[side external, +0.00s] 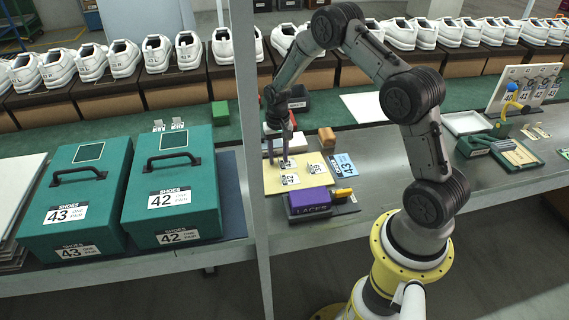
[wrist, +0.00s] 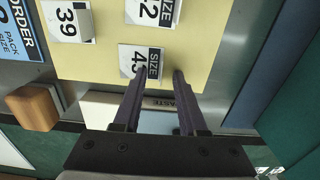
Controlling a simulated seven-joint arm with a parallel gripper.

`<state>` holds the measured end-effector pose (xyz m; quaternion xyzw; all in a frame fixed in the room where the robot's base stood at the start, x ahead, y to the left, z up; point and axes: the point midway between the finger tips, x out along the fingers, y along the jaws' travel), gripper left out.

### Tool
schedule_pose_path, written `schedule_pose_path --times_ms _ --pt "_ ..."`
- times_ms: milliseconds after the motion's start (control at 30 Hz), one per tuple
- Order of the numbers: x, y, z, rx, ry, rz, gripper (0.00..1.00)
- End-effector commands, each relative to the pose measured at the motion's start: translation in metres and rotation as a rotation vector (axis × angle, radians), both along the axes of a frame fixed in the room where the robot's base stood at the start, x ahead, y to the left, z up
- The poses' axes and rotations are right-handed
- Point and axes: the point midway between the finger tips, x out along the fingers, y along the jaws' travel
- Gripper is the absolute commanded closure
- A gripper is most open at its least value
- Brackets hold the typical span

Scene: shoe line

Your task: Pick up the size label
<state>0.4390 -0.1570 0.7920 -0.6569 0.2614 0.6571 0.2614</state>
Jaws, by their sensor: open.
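A cream board (side external: 268,183) carries three small white size labels. My gripper (side external: 286,157) points down over the label (side external: 284,165) on the board's far side. In the wrist view my gripper (wrist: 158,72) is open, with this size label (wrist: 140,56) at its fingertips. The label reads SIZE and a number starting with 4; the left finger hides part of it. Nothing is visibly clamped. A second label (wrist: 155,12), its number ending in 2, lies just above it in that view, and a label reading 39 (wrist: 67,20) lies to the left.
A blue order card (side external: 343,165) lies right of the board, with a wooden block (side external: 327,137) behind. A PASTE container (wrist: 105,106) sits under the fingers in the wrist view. A purple LACES box (side external: 309,200) stands in front. Teal shoe boxes marked 43 (side external: 78,185) and 42 (side external: 172,175) stand left.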

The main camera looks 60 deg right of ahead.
Motion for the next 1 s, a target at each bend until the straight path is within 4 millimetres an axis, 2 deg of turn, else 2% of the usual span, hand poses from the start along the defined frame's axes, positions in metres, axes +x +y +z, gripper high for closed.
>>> schedule_pose_path --times_ms 133,367,867,1000 --pt "0.0001 -0.0001 0.0002 0.0 0.0 0.0 0.59" --pt "0.0001 -0.0001 0.0005 0.0 0.0 0.0 1.0" --pt "0.0002 -0.0002 0.0012 -0.001 -0.001 0.0 1.0" --pt "0.0006 -0.0003 0.0068 -0.001 -0.002 0.0 1.0"
